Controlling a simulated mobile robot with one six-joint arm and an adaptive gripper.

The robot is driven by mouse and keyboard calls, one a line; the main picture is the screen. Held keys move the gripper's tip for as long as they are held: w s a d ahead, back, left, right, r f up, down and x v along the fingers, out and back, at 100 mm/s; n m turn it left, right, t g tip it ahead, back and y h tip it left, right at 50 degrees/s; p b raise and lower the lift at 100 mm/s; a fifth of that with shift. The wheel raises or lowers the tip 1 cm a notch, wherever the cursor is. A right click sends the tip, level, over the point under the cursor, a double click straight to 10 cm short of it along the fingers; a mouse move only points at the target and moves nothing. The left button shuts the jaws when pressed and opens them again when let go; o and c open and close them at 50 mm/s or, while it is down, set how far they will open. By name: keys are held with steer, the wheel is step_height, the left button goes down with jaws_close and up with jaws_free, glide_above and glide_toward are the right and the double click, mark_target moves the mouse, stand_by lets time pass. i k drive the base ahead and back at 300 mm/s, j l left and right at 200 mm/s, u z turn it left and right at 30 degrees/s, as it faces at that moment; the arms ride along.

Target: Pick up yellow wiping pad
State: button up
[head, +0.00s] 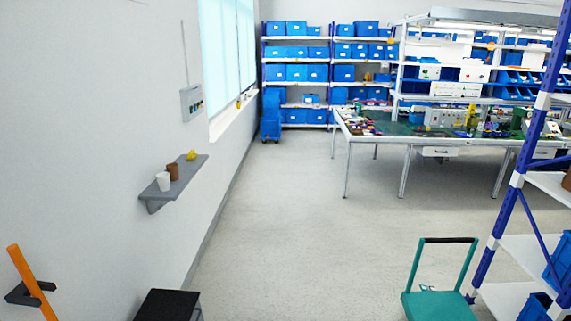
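A small yellow item (191,155) lies at the far end of a grey wall shelf (155,192) on the left. It is too small to tell for sure whether it is the wiping pad. A brown cup (173,171) and a white cup (163,181) stand on the same shelf, nearer to me. My gripper is not in view.
A switch box (192,102) hangs on the wall above the shelf. An orange bar (30,280) leans in a dark wall bracket. A green trolley (437,305) and a blue-posted rack (498,215) stand at right. A cluttered workbench (400,138) is behind. The middle floor is clear.

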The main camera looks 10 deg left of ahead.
mark_target(192, 156)
steer(key=i+u, duration=0.15)
steer(key=i, duration=0.85)
steer(key=i+l+u, duration=0.1)
steer(key=i, duration=0.95)
steer(key=i+u, duration=0.25)
steer(key=i, duration=0.25)
steer(key=i+u, duration=0.2)
steer(key=i, duration=0.35)
steer(key=i+l+u, duration=0.25)
steer(key=i, duration=0.25)
steer(key=i+l+u, duration=0.1)
steer(key=i+u, duration=0.15)
steer(key=i, duration=0.25)
steer(key=i+j, duration=0.25)
steer(key=i, duration=0.2)
steer(key=i+j+u, duration=0.1)
steer(key=i+j, duration=0.2)
steer(key=i, duration=0.2)
steer(key=i+j+u, duration=0.1)
steer(key=i+j, duration=0.15)
steer(key=i, duration=0.2)
